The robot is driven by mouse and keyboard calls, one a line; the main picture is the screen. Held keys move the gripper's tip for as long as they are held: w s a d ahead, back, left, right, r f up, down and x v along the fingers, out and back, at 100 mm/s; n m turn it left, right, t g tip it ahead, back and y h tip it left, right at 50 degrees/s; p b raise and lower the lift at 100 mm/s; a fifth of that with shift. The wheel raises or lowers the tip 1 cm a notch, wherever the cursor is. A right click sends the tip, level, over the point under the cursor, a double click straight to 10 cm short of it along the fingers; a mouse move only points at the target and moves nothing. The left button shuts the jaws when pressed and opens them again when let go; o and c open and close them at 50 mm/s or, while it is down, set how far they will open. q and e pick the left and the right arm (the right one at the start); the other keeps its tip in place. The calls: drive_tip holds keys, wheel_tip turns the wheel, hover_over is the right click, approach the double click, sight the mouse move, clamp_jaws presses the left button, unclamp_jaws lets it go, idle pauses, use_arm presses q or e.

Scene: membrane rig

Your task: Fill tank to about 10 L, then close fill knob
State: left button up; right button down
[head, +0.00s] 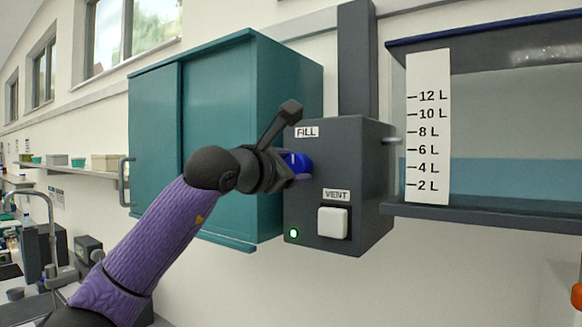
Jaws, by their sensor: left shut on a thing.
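The blue fill knob (304,163) is on the front of the dark grey control box (372,180), below the FILL label (306,132). My left gripper (292,166) is shut on the knob and hides part of it. The clear tank (500,205) at the right holds blue water (510,180). Its surface lies between the 4 L and 6 L marks on the white scale (428,125), a little nearer 6 L. My right gripper is not in view.
A white vent button (332,222) sits below the knob, with a lit green light (293,233) at its lower left. A teal cabinet (150,140) stands behind my left arm. A shelf with small boxes (105,162) runs along the left wall.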

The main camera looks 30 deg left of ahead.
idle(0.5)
use_arm(q)
drive_tip(key=shift+f+n+b, duration=0.1)
drive_tip(key=shift+n+b, duration=0.45)
drive_tip(key=shift+n, duration=0.95)
drive_tip(key=shift+n+b, duration=0.5)
drive_tip(key=shift+n, duration=1)
